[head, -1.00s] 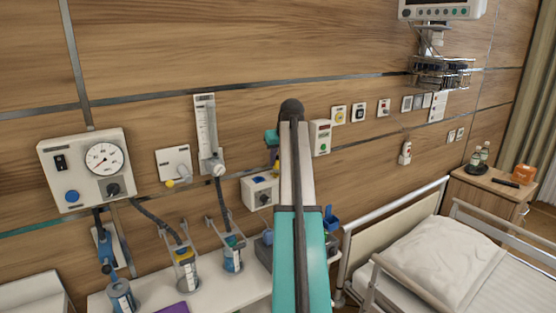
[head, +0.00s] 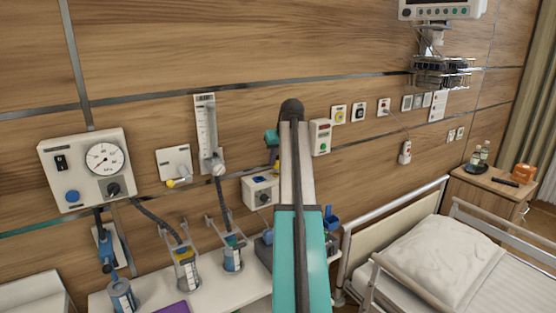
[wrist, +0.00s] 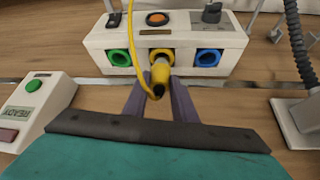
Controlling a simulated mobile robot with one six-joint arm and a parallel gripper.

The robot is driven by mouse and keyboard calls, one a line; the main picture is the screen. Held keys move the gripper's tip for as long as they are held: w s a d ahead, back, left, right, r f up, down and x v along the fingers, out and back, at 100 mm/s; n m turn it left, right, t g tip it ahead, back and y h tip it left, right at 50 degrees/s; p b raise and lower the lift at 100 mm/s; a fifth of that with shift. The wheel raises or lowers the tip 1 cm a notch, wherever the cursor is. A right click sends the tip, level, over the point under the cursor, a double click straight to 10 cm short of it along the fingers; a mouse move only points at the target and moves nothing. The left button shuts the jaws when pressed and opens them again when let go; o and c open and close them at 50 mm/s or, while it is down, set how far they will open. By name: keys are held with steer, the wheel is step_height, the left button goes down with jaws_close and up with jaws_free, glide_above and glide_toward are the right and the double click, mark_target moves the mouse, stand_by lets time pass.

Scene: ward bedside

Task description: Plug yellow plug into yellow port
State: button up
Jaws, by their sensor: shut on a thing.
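In the wrist view, the yellow plug (wrist: 160,74) with its yellow cable (wrist: 134,50) is between the two fingers of my gripper (wrist: 159,88), which is shut on it. The plug's front end overlaps the yellow port (wrist: 168,53), the middle one of three on a white box (wrist: 228,47). I cannot tell how deep it sits in the port. In the head view the white box (head: 250,189) is on the wall, partly behind my arm, and my fingers are hidden.
A green port (wrist: 120,58) and a blue port (wrist: 208,57) flank the yellow one. A device with a green button (wrist: 34,86) is at the left of the wrist view. A grey hose (wrist: 298,45) is at the right. A bed (head: 440,255) stands at the right in the head view.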

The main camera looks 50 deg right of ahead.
steer(key=shift+f, duration=1.15)
stand_by(3.3)
steer(key=o, duration=1.1)
steer(key=shift+r, duration=0.1)
steer(key=b+v, duration=0.3)
steer(key=v, duration=1)
steer(key=shift+s+r, duration=0.2)
steer(key=shift+r, duration=0.1)
steer(key=shift+a, duration=0.1)
